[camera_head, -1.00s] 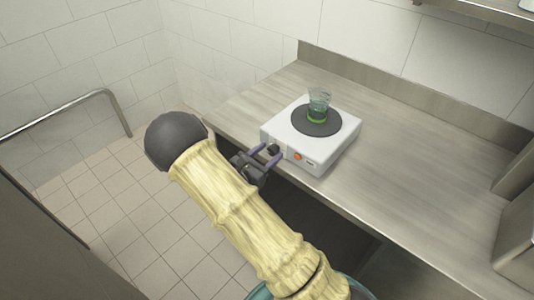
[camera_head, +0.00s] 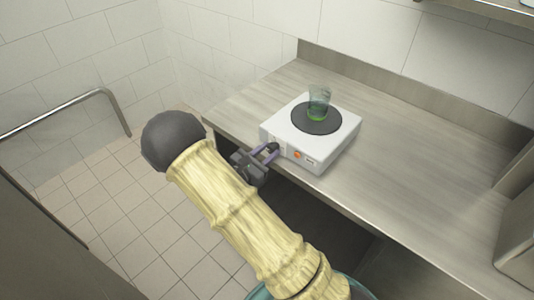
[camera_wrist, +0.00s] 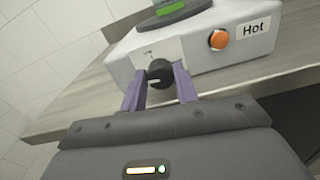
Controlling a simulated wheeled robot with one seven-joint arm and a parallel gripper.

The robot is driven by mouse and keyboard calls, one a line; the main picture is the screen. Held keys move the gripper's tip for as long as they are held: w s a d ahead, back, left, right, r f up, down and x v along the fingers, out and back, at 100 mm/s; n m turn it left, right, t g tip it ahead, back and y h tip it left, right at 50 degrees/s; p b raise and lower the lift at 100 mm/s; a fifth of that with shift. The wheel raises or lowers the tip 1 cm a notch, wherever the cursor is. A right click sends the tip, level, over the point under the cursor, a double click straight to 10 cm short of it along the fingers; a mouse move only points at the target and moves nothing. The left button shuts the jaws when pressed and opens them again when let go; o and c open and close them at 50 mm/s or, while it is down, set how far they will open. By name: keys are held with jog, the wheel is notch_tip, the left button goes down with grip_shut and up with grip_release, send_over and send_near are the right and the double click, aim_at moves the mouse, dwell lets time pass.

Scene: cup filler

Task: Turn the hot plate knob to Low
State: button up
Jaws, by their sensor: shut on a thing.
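The hot plate (camera_head: 343,142) is a white box with a dark round plate (camera_head: 304,122) on top. Its black knob (camera_wrist: 160,73) is on the front face, with a pale mark on its left side; it also shows in the head view (camera_head: 273,147). My gripper (camera_wrist: 159,79) is shut on the knob, one purple finger on each side. In the head view my gripper (camera_head: 268,154) reaches the front face from the lower left. The scale around the knob is too small to read, so its setting cannot be told.
A clear beaker with green liquid (camera_head: 319,104) stands on the plate. An orange light (camera_wrist: 218,39) and a "Hot" label (camera_wrist: 254,30) are right of the knob. The steel counter (camera_head: 420,165) is clear to the right; its front edge runs below my gripper.

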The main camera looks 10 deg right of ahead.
jog(key=m+b, duration=0.1)
jog(key=m, duration=0.1)
jog(key=m+b, duration=0.2)
jog(key=shift+s+f, duration=0.1)
jog(key=shift+f, duration=0.2)
jog(key=m+b, duration=0.3)
jog(key=b, duration=0.1)
jog(key=shift+f+m, duration=0.1)
jog(key=shift+m, duration=0.2)
jog(key=m+b, duration=0.3)
jog(key=b, duration=0.1)
jog(key=shift+m+b, duration=0.95)
jog(key=shift+m, duration=0.05)
jog(key=shift+s, duration=0.1)
jog(key=o, duration=1)
jog(key=shift+r, duration=0.2)
jog(key=shift+r, duration=0.1)
